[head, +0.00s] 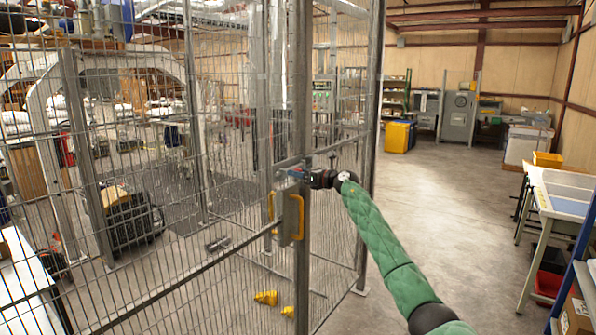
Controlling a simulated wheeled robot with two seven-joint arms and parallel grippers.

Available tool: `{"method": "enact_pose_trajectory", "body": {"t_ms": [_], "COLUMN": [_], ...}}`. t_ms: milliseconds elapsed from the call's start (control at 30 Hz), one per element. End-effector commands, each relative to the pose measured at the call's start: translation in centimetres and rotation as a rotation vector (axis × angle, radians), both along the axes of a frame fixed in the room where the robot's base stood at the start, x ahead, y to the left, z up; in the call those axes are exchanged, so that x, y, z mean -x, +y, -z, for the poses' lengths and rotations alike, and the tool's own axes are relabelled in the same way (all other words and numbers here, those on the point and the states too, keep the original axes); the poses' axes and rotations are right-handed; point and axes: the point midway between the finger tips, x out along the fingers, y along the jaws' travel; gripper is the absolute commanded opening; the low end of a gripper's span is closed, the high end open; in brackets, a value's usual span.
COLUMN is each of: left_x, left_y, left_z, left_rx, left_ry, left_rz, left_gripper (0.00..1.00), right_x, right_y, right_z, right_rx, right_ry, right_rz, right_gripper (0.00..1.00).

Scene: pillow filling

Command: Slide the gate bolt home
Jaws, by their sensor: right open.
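The wire mesh gate (190,258) stands in front of me, with a grey metal post (302,110) at its edge. A lock plate with yellow handles (291,215) is fixed on the gate beside that post. My left gripper is not in view.
Yellow pieces (266,297) lie on the floor near the gate's foot. A white-topped table (565,190) and a blue-edged shelf (583,270) stand at the right. The concrete floor between is clear.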

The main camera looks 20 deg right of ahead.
Motion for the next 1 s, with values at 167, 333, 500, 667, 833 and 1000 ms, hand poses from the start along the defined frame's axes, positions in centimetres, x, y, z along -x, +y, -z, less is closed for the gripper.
{"method": "enact_pose_trajectory", "body": {"t_ms": [167,333,500,667,833,1000], "left_x": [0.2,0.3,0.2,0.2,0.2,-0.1], "left_y": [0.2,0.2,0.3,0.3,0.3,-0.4], "left_z": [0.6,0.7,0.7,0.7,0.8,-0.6], "left_rx": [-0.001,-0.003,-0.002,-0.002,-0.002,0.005], "left_ry": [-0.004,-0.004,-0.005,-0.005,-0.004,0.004], "left_rz": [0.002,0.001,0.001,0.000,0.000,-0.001], "left_gripper": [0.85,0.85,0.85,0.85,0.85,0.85], "right_x": [-0.5,-0.6,-0.5,-0.5,-0.6,-1.0], "right_y": [0.5,0.5,0.5,0.5,0.5,0.0], "right_z": [0.1,0.1,0.1,0.1,0.1,0.3], "right_rx": [-0.001,0.001,0.001,0.001,0.001,0.001], "right_ry": [0.000,0.001,0.001,0.001,0.001,0.001], "right_rz": [-0.001,0.000,0.000,0.000,0.000,0.000], "right_gripper": [0.50,0.50,0.34,0.03,0.00,0.00]}}
